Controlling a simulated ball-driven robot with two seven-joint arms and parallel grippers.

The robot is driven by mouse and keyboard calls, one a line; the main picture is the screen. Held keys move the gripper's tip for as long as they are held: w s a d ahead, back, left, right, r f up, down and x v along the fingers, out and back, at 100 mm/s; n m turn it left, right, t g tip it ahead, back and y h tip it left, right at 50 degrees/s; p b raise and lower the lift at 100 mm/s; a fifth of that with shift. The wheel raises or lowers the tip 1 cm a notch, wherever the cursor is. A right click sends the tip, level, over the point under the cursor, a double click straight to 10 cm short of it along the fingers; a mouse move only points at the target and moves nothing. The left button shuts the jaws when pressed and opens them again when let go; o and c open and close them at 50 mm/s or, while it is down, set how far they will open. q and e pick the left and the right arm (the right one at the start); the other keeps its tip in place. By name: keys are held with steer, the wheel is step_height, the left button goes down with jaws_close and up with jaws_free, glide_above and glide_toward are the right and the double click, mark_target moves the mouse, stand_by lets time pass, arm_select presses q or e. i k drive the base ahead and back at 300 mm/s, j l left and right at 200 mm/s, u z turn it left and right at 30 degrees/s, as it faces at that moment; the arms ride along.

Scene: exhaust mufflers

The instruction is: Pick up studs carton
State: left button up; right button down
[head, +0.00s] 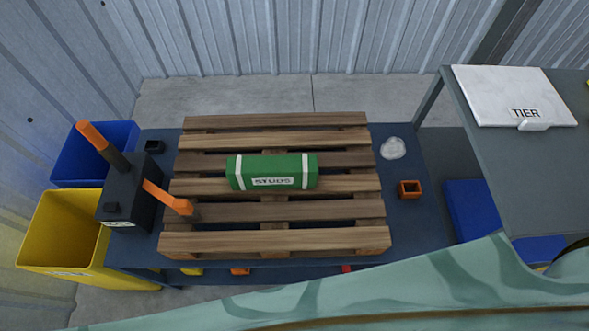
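The studs carton (272,171) is a long green box with white bands near its ends and a white label reading STUDS. It lies lengthwise across the middle slats of a wooden pallet (275,242) in the head view. The pallet lies on a dark blue table (415,222). Nothing touches the carton except the pallet under it. Neither my left nor my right gripper shows in the view.
A black device with orange handles (127,190) stands left of the pallet. Yellow (55,232) and blue (70,160) bins stand further left. A small orange-brown box (409,189) and a clear lump (393,148) lie right.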

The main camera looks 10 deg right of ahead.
mark_target(285, 171)
steer(key=k+j+z, duration=0.1)
steer(key=j+z, duration=0.15)
steer(key=z, duration=0.15)
steer(key=k+j+z, duration=0.15)
steer(key=z, duration=0.25)
steer(key=k+j+z, duration=0.2)
steer(key=z, duration=0.2)
steer(key=k+j+z, duration=0.1)
steer(key=z, duration=0.3)
steer(key=k, duration=0.05)
